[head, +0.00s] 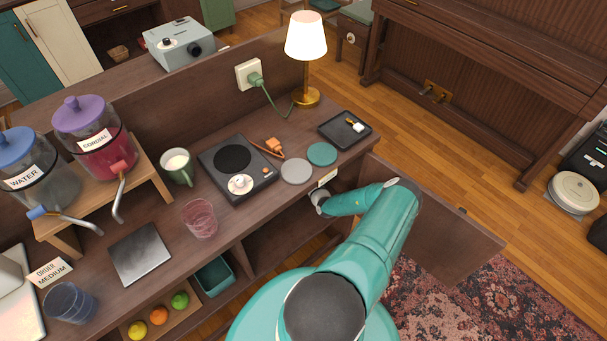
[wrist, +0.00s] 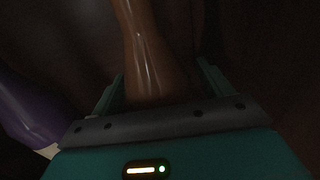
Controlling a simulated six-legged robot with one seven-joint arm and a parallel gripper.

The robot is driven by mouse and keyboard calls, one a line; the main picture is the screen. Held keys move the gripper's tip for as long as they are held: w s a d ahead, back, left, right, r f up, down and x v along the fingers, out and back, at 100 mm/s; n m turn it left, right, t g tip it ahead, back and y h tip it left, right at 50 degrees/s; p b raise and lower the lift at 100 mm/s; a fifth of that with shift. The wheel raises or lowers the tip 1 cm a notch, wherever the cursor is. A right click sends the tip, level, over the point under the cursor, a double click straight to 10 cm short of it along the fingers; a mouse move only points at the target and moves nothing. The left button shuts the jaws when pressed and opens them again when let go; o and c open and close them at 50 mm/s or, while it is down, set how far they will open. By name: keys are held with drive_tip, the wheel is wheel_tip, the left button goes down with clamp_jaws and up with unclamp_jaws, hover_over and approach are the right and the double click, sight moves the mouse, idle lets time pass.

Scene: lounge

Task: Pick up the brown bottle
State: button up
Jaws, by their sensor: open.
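The brown bottle (wrist: 150,58) shows in the wrist view, glossy and narrowing toward the top of the picture. Its lower visible part is between the two fingers of my gripper (wrist: 163,88), which is open around it. I cannot tell whether either finger touches it. In the head view my teal arm reaches into the cabinet under the counter, beside an open door. The bottle and the fingertips are hidden there.
A purple bottle-like object (wrist: 28,112) lies left of my gripper in the dark space. The open cabinet door (head: 435,220) stands to the right of my arm. The counter (head: 240,215) above holds a hot plate (head: 215,157), coasters and a lamp (head: 306,45).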

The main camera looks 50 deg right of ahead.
drive_tip(key=c, duration=1.4)
drive_tip(key=shift+r, duration=0.1)
drive_tip(key=shift+c, duration=0.7)
drive_tip(key=shift+r, duration=0.1)
